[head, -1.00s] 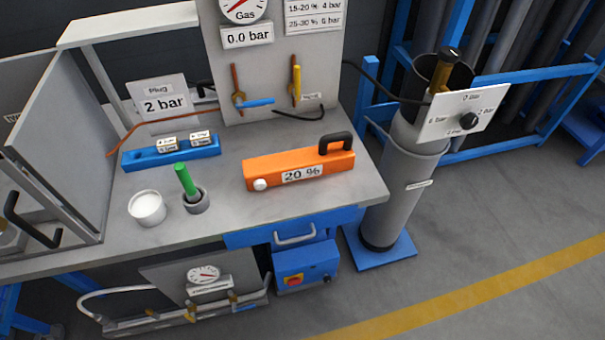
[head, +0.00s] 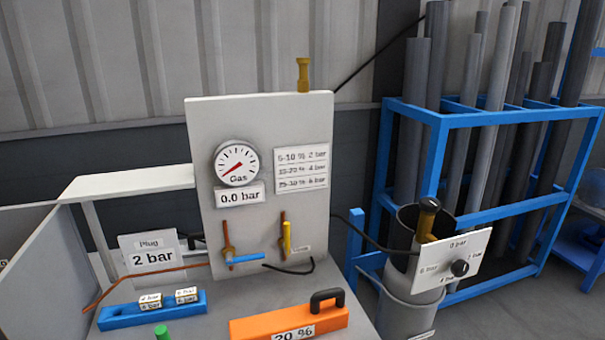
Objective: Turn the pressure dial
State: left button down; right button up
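The plate is marked with bar values around the knob, with 0 bar at the top. It is fixed at the front of a grey cylinder (head: 408,312) with a brass fitting (head: 427,218) in its open top. The knob's exact setting is too small to tell. Neither of my grippers is in view.
A panel (head: 265,150) carries a gas gauge (head: 237,164) reading 0.0 bar and a sheet pairing percentages with pressures. An orange device (head: 262,327) marked 20 % and a blue block (head: 130,317) sit on the bench. A blue rack (head: 440,125) of pipes stands behind the cylinder.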

aim_at(459, 267)
jog(key=i+l+u, duration=0.1)
jog(key=l, duration=0.7)
jog(key=i+l+u, duration=0.15)
jog(key=l, duration=0.65)
jog(key=k, duration=0.05)
